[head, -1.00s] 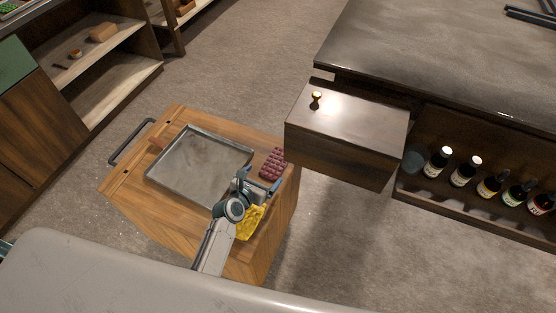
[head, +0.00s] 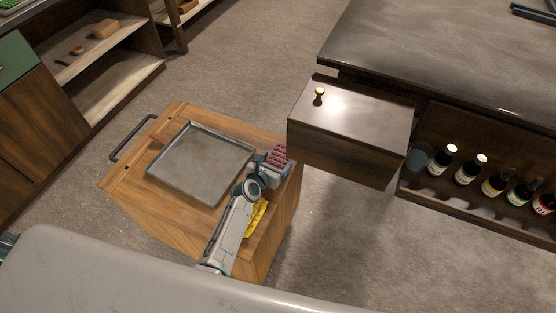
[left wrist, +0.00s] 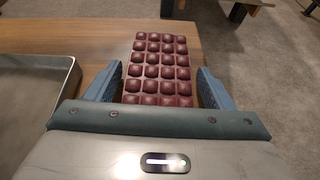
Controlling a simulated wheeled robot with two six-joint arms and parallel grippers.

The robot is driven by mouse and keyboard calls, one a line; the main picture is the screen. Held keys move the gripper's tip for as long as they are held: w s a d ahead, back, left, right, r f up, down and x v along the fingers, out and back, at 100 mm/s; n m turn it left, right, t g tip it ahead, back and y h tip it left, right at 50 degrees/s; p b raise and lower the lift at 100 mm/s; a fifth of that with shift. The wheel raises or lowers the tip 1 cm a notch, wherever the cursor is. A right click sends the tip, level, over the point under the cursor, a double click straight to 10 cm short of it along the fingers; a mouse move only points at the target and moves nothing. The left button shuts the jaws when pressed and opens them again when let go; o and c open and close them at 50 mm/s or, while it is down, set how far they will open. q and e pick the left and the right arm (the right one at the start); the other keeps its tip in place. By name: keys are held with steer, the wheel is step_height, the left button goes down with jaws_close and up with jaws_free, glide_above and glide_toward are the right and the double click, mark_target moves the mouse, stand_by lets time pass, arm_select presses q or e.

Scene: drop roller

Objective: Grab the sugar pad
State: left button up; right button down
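The sugar pad (head: 279,154), which I take to be the dark red block with rows of rounded bumps, lies on the right side of the wooden cart top. In the left wrist view the pad (left wrist: 160,68) is straight ahead, its near end between the two blue fingers. My left gripper (head: 272,163) is open, with a finger on each side of the pad and a gap showing at the far fingertips. In the left wrist view the gripper (left wrist: 158,85) hides the pad's nearest edge. My right gripper is not in view.
A metal tray (head: 202,163) lies on the wooden cart (head: 127,176), left of the pad. A yellow item (head: 256,218) is partly hidden behind my left arm. An open drawer (head: 345,143) juts out to the right. Several bottles stand in a rack (head: 480,203) further right.

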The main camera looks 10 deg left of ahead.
arm_select(q)
steer(key=c, duration=0.7)
steer(key=shift+r, duration=0.1)
